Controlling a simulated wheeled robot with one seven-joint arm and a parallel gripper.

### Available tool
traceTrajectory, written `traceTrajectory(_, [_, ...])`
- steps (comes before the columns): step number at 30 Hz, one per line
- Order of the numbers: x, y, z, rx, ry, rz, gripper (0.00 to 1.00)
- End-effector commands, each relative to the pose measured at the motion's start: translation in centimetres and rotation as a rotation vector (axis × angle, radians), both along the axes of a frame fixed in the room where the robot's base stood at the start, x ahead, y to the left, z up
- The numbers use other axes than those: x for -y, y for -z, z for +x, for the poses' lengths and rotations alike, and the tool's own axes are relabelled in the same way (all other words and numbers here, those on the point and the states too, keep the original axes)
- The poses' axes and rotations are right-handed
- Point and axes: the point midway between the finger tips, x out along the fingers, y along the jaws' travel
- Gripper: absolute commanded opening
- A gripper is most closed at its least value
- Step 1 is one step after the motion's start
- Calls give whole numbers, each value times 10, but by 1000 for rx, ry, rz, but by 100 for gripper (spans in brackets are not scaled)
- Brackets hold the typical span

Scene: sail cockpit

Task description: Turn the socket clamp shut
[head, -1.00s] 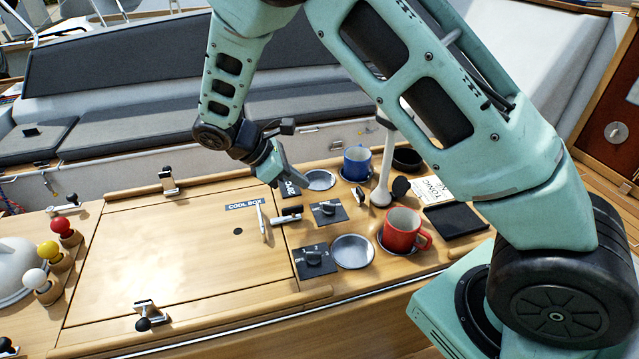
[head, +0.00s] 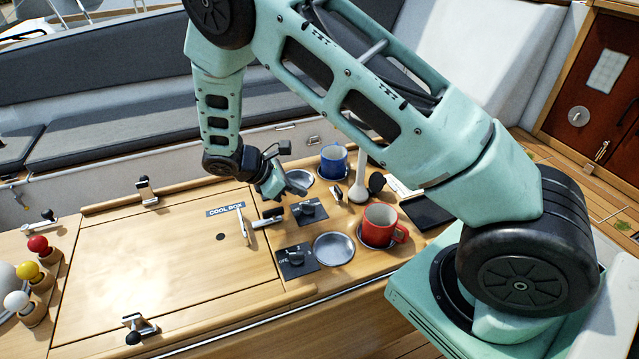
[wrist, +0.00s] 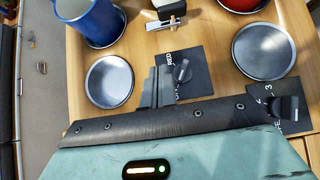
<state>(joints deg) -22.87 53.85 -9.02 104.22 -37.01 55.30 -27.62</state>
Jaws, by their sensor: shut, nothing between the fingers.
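My gripper (head: 294,190) is shut and empty, above the counter by the upper metal dish and the upper black dial panel (head: 308,211). In the wrist view its fingers (wrist: 157,88) overlap that panel's left edge; I cannot tell whether they touch. A white post (head: 358,183) stands upright between the blue and red mugs. I cannot tell which is the socket clamp.
A blue mug (head: 333,162), a red mug (head: 380,224) and a lower metal dish (head: 334,249) crowd around. The lid top is mostly clear.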

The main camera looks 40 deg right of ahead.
Motion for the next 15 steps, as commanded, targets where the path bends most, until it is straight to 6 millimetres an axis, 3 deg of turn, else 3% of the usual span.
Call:
traceTrajectory(4, [21, 18, -7, -5, 1, -2, 0])
traceTrajectory(9, [44, 17, -13, 0, 1, -1, 0])
traceTrajectory(15, [57, 19, -17, 1, 1, 1, 0])
